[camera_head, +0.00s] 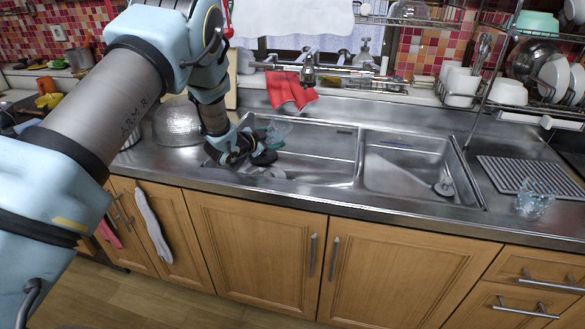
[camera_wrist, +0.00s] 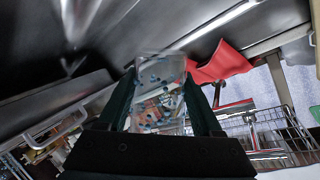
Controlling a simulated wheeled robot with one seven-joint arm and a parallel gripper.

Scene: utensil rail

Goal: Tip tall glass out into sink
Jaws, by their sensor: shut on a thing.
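My gripper (camera_head: 264,150) is low over the left side of the sink (camera_head: 318,172), at the left basin. In the wrist view its two dark green fingers (camera_wrist: 160,84) are shut on a clear tall glass (camera_wrist: 158,100) with blue dots. In the head view the glass (camera_head: 279,129) shows faintly just beyond the fingers and looks tilted. Its exact tilt and whether anything is inside it cannot be told.
Red cloth (camera_head: 291,90) hangs by the tap (camera_head: 308,72) behind the sink. A metal colander (camera_head: 177,122) stands on the left. A second patterned glass (camera_head: 533,202) stands at the right by a ridged grey mat (camera_head: 525,175). A dish rack (camera_head: 505,95) is at the back right.

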